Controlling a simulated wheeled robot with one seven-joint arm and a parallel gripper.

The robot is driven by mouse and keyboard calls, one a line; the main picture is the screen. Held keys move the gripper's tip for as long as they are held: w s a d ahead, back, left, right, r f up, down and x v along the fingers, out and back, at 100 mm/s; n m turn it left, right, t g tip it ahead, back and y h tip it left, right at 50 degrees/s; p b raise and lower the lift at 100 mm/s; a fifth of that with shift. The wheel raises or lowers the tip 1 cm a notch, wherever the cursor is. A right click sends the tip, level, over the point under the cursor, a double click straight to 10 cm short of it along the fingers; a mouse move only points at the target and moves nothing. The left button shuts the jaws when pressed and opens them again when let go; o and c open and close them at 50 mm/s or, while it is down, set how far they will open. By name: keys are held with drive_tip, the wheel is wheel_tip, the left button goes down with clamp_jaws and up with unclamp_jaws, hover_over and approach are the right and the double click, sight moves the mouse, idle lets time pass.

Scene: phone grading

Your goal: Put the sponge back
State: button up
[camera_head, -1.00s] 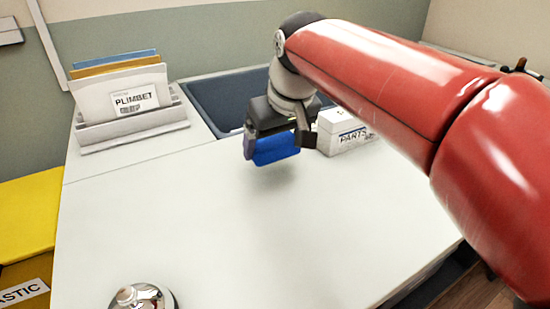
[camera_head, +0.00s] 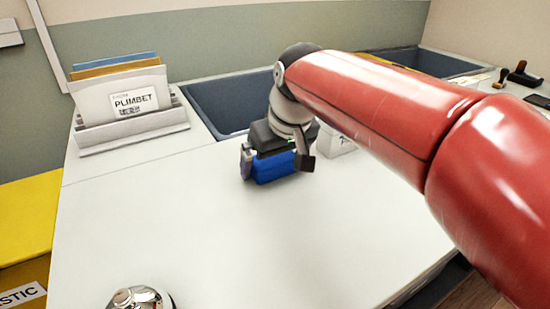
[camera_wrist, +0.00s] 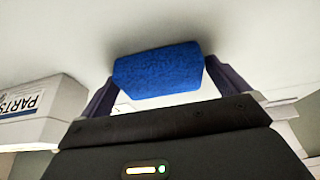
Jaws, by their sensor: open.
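The blue sponge (camera_head: 273,168) is low at the white counter, under my wrist in the head view; it appears to rest on the surface. My gripper (camera_head: 276,164) is open, with one finger at each side of the sponge. In the wrist view the sponge (camera_wrist: 158,72) sits between the finger ends of my gripper (camera_wrist: 160,78). A narrow gap seems to show at its right end; contact at the left end is unclear.
A white PARTS box (camera_wrist: 38,110) stands close beside my gripper, partly hidden by my arm in the head view. A dark sunken tray (camera_head: 225,100) lies behind. A file holder (camera_head: 135,132) is at back left, a bell (camera_head: 140,298) in front. The middle counter is clear.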

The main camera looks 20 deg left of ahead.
drive_tip(key=shift+r, duration=0.3)
drive_tip(key=p+v, duration=0.1)
drive_tip(key=v, duration=1)
drive_tip(key=shift+d+r, duration=0.2)
drive_tip(key=shift+r, duration=0.1)
drive_tip(key=shift+s, duration=0.15)
